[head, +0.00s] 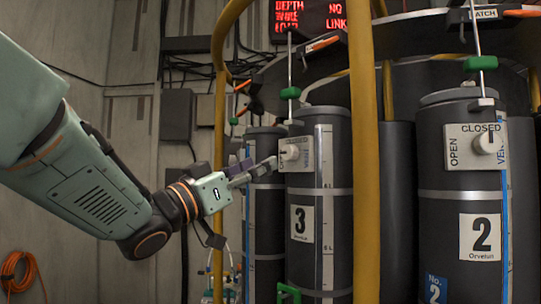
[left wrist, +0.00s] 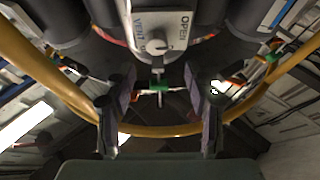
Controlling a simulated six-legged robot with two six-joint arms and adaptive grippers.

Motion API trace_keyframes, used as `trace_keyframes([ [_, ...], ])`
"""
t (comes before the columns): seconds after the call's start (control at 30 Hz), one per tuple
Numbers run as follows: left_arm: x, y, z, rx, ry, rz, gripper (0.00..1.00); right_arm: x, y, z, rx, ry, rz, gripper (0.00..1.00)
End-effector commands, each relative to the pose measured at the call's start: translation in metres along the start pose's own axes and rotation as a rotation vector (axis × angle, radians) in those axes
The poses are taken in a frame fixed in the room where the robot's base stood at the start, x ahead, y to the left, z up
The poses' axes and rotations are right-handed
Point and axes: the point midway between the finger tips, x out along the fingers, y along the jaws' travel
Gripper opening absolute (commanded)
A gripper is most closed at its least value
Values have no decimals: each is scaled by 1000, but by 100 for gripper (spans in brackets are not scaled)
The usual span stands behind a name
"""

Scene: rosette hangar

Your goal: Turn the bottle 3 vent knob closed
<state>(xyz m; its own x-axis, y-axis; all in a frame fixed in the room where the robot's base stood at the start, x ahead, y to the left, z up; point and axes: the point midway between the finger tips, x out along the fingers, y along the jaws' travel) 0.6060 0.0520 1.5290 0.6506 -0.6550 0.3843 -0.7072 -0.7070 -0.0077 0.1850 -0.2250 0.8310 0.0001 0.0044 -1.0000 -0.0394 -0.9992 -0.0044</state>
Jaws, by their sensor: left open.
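Bottle 3 (head: 334,180) is a dark upright cylinder with a white "3" label. Its white vent plate (head: 307,146) carries a pale round vent knob (head: 289,154). In the left wrist view the knob (left wrist: 155,45) sits on the plate (left wrist: 179,22), with OPEN and VENT lettering beside it. I cannot tell exactly where the knob points. My left gripper (head: 262,168) is just left of the knob in the head view. In the wrist view its purple-padded fingers (left wrist: 158,88) are spread and empty, with the knob beyond them, apart. My right gripper is not in view.
Bottle 2 (head: 462,215) stands to the right with its own vent knob (head: 487,143). A yellow upright rail (head: 366,200) stands between the bottles. Another yellow rail (head: 220,130) is behind my left arm. An orange hose coil (head: 22,272) hangs at the lower left.

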Motion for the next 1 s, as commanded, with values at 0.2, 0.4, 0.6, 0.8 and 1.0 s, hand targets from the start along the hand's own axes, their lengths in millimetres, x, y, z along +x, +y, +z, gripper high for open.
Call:
trace_keyframes([
  [0.2,22,4,0,-9,-1,4,54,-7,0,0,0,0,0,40],
  [0.4,54,2,0,-10,-1,2,54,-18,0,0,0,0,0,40],
  [0.6,73,-2,0,-10,0,-2,54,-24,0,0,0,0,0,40],
  [0.8,78,-4,0,-9,0,-3,54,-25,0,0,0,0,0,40],
  [1.0,78,-5,0,-9,0,-4,53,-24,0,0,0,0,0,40],
])
